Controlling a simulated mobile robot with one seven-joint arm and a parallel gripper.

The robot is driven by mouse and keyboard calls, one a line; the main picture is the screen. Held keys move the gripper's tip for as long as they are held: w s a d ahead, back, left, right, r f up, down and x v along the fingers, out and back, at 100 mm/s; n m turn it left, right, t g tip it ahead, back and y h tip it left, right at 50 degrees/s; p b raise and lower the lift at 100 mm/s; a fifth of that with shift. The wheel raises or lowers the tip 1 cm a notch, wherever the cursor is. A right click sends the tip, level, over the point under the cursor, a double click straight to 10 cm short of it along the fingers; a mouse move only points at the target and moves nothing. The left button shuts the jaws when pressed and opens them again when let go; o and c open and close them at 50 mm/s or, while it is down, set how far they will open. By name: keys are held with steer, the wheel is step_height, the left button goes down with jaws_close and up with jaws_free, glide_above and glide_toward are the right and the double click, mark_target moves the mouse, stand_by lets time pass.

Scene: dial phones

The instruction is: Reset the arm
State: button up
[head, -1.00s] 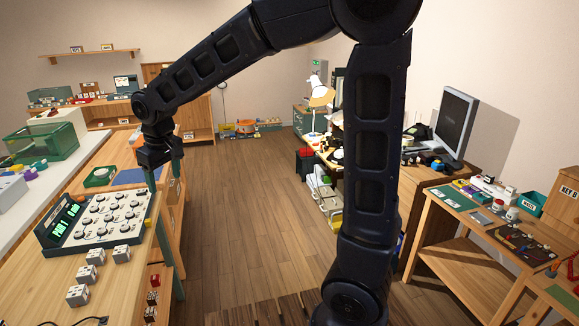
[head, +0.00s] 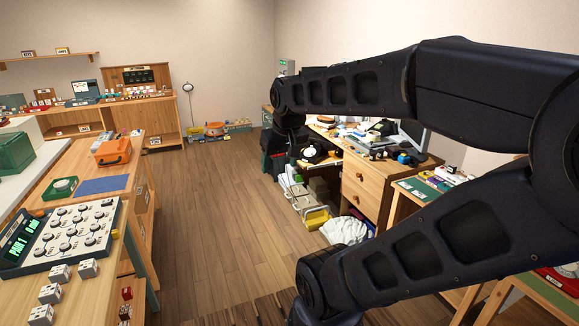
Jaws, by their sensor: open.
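My arm spans the right half of the head view, folded at an elbow near the right edge. My gripper (head: 307,155) hangs at the far end of the forearm, in front of the right-hand desk. It looks empty, and its fingers are small and dark against the clutter. The dial panel (head: 66,233), with many round dials and a green-lit display, sits on the wooden bench (head: 105,262) at left. My gripper is well to the right of it, clear of the bench. The arm hides part of the desk and monitor.
Several small grey blocks (head: 50,293) lie in front of the panel. An orange case (head: 114,151), a green tray (head: 60,187) and a blue mat (head: 103,185) are behind it. A wooden drawer desk (head: 362,188) stands right. The wooden floor (head: 215,225) between is open.

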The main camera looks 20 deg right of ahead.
steer(key=shift+s+d+f+m, duration=0.2)
steer(key=shift+s+d, duration=0.3)
steer(key=shift+s, duration=0.05)
steer(key=shift+s+d+f+m, duration=0.2)
steer(key=shift+s+d, duration=0.25)
steer(key=shift+s, duration=0.05)
